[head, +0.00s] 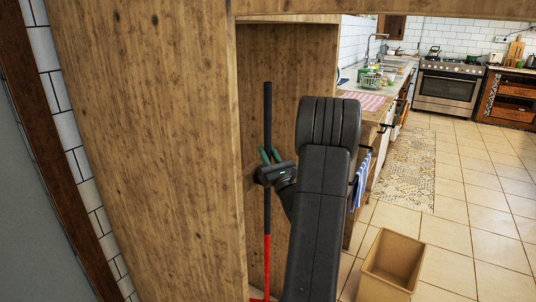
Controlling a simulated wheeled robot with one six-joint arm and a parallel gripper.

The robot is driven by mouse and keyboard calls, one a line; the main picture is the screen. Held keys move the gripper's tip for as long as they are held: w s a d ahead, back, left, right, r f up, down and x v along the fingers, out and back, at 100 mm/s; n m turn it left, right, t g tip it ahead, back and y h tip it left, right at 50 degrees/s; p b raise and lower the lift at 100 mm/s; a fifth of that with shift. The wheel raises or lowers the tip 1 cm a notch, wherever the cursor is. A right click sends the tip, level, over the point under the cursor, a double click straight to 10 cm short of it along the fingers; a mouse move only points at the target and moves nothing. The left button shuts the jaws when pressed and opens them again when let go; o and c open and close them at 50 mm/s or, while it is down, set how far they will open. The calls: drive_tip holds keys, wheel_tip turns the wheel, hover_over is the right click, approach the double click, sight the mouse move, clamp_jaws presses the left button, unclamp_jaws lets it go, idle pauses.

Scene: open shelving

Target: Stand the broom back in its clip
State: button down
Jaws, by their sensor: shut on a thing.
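The broom (267,215) stands nearly upright in the open wooden cabinet. Its handle is dark above and red below, and its red foot is partly cut off by the bottom edge of the view. My gripper (270,156) is shut on the dark part of the handle, with green fingers on either side of it. My black arm reaches in from the lower right and hides part of the cabinet's back. I cannot make out the clip clearly, so I cannot tell whether the handle touches it.
A wooden side panel (155,140) stands close on the left, and a wooden top rail (390,8) runs overhead. A brown open bin (392,262) stands on the floor at right. A counter (380,95) and stove (447,88) lie behind.

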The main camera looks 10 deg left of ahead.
drive_tip(key=shift+s+a+f, duration=0.1)
drive_tip(key=shift+f, duration=0.8)
drive_tip(key=c, duration=1.2)
unclamp_jaws()
drive_tip(key=shift+o, duration=0.2)
drive_tip(key=shift+f, duration=0.1)
drive_tip(key=r+v, duration=0.1)
drive_tip(key=v, duration=1.2)
drive_tip(key=shift+s+d, duration=0.2)
drive_tip(key=shift+d, duration=0.1)
